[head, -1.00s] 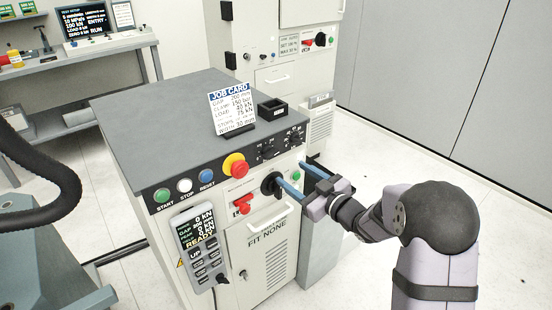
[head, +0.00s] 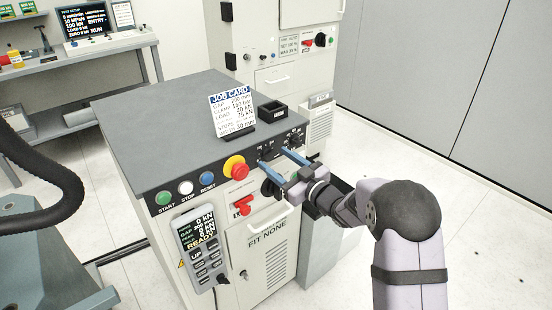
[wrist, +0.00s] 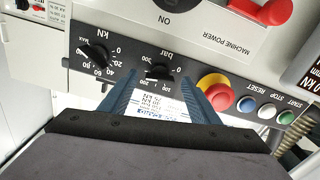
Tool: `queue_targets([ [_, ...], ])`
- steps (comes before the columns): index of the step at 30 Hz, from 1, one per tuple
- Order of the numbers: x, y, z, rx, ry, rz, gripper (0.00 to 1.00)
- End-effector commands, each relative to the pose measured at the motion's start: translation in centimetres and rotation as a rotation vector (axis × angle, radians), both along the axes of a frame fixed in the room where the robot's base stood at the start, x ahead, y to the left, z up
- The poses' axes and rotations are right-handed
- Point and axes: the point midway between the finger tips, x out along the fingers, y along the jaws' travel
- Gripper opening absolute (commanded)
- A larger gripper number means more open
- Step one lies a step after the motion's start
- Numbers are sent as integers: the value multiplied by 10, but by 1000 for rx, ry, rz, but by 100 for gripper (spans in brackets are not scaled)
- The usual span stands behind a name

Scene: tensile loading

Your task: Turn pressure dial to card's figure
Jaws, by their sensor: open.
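The pressure dial, a black knob marked bar, sits on the dark panel strip in the wrist view (wrist: 158,71). Its pointer setting is too small to read surely. My gripper (wrist: 158,82) has two blue fingers, open, one to either side of this dial; whether they touch it I cannot tell. In the head view my gripper (head: 277,161) reaches the cabinet's front panel from the right, its fingers partly covering the dial area. The job card (head: 232,112) stands upright on the cabinet top; its clamp line appears to read 150 bar.
A kN dial (wrist: 95,55) is beside the bar dial. A red-and-yellow emergency stop (head: 236,166), start, stop and reset buttons, a red machine power switch (head: 242,206) and a black rotary switch (head: 269,188) are nearby. A small black tray (head: 272,110) sits on top.

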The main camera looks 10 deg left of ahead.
Motion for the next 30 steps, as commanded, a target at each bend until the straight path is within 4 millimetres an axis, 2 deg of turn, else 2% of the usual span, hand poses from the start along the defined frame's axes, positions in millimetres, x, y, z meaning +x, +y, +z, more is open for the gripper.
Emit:
queue_targets([
  [13, 7, 6, 0, 0, 0, -1, 56],
  [18, 7, 6, 0, 0, 0, -1, 16],
  [30, 6, 7, -3, -32, -32, 0, 15],
])
